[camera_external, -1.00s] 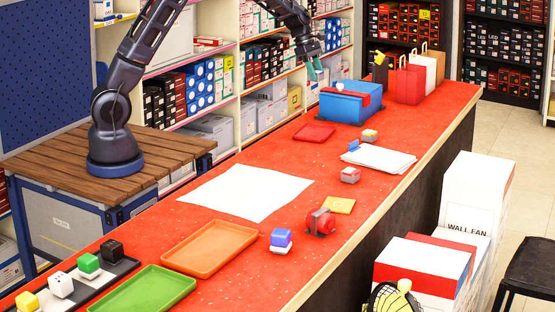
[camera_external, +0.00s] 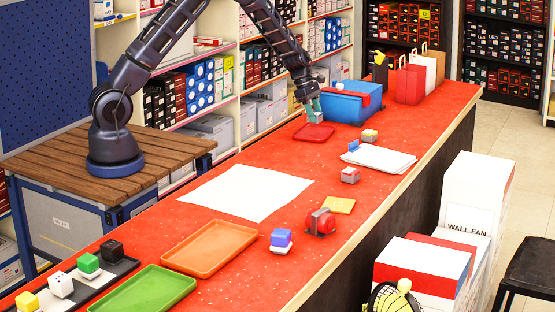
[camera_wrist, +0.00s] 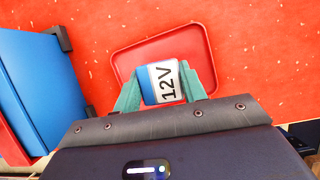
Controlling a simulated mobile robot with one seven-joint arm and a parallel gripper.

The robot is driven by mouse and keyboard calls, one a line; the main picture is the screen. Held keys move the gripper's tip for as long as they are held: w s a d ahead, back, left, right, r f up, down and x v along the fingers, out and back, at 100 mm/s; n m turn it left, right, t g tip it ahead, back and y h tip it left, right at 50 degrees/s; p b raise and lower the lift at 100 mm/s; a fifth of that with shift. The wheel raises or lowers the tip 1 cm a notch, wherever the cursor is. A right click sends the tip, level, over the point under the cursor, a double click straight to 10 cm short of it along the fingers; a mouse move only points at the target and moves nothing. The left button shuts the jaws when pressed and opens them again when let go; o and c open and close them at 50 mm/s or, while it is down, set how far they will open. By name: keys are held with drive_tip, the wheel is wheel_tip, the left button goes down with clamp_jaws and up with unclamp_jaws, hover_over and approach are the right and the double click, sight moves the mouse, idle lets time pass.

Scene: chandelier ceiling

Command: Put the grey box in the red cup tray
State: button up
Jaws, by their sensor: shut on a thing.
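My gripper (camera_external: 316,112) is shut on a small grey box (camera_wrist: 163,78) with a white label reading "12V" and a blue side. In the wrist view the box sits between the two teal fingers and overlaps the red tray (camera_wrist: 199,48). In the external view the red tray (camera_external: 314,134) lies flat on the red counter, and my gripper hangs over its far part. The box appears above the tray; its exact height is hard to tell. The fingers mostly hide the box in the external view.
A blue toolbox (camera_external: 346,106) stands close beside the tray; it also shows at left in the wrist view (camera_wrist: 40,85). White papers (camera_external: 379,159), a grey-and-red box (camera_external: 350,175) and a grey-and-yellow box (camera_external: 369,135) lie nearer. The counter around the tray's near side is clear.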

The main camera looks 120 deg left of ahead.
sight(315, 134)
drive_tip(key=shift+f, duration=2.1)
drive_tip(key=shift+f, duration=0.1)
drive_tip(key=o, duration=1)
drive_tip(key=v, duration=1.2)
